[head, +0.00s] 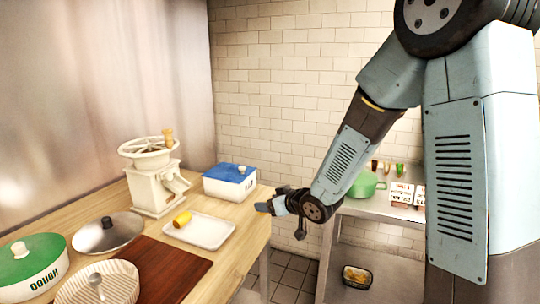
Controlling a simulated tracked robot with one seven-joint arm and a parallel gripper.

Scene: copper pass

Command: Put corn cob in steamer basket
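A short yellow piece that looks like the corn cob (182,219) lies on the left part of a white rectangular tray (207,237) on the wooden table. My gripper (262,207) hangs by the table's right edge, to the right of the tray and apart from the cob. It is seen small and from the side, so whether its fingers are open or shut does not show. I cannot make out a steamer basket for certain. A round, striped, pale lidded piece (122,284) stands at the table's front, cut off by the picture's lower edge.
A white grinder (152,188) and a blue-lidded box (230,186) stand behind the tray. A metal lid (90,237), a green-lidded dough pot (30,280) and a brown board (165,270) are left and front. A right-hand shelf holds a green pot (364,185).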

